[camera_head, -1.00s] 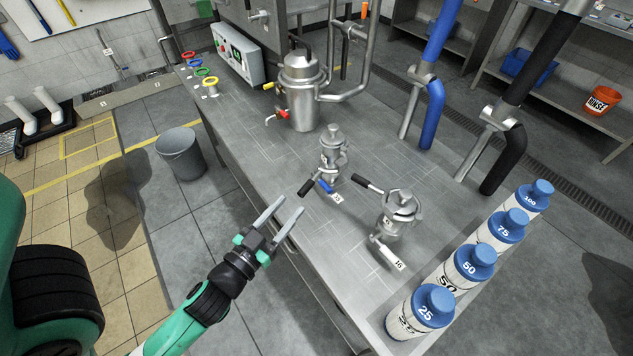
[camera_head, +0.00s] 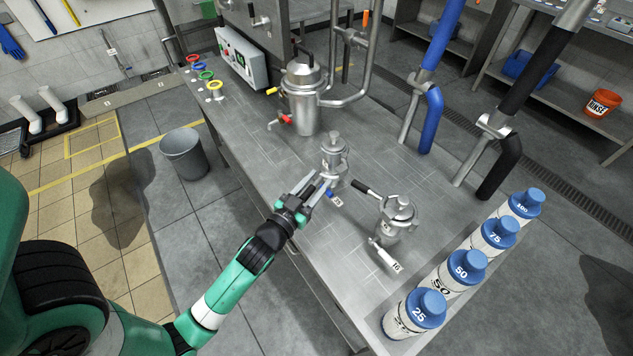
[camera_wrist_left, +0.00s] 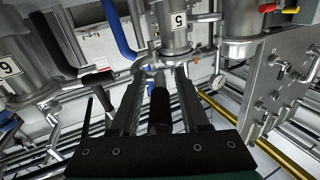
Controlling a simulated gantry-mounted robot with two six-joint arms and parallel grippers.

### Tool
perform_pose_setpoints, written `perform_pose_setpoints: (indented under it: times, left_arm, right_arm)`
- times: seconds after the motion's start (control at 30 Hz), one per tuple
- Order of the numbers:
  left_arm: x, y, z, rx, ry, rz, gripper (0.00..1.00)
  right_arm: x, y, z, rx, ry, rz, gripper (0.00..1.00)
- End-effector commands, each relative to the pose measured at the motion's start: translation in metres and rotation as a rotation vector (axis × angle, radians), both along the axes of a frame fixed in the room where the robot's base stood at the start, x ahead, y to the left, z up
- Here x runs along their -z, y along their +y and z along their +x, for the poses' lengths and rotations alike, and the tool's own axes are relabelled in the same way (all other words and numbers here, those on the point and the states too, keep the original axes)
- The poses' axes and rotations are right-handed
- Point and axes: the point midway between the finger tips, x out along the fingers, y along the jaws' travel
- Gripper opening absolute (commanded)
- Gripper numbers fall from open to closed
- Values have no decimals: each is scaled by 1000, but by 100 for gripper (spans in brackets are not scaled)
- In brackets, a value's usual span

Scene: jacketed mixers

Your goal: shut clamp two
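Two small steel clamped vessels stand on the bench. The nearer one (camera_head: 397,215) has a tag reading about 16. My left gripper (camera_head: 314,184) is at the farther vessel's lever. In the left wrist view, its black handle (camera_wrist_left: 160,108) lies between my two fingers, with gaps on both sides; the fingers look open. The head view hides this handle behind the gripper. No part is marked "clamp two". My right gripper is out of view.
The nearer vessel's black lever (camera_head: 364,189) sticks out close to the right of my left gripper. A larger steel mixer (camera_head: 303,100) stands behind. Several blue-capped bottles (camera_head: 464,272) line the bench's right edge. A grey bucket (camera_head: 184,153) stands on the floor.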

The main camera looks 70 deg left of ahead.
Motion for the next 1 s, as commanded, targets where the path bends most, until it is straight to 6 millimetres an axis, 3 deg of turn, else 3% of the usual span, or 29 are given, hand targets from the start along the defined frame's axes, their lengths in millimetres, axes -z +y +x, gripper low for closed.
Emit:
perform_pose_setpoints:
  times: [0.03, 0.23, 1.0]
  left_arm:
    - [0, 0, 0, 0, 0, 0, 34]
    - [0, 0, 0, 0, 0, 0, 0]
    - [0, 0, 0, 0, -1, 1, 0]
  right_arm:
    - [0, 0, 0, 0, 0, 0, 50]
    - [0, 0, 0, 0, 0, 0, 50]
    - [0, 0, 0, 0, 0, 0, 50]
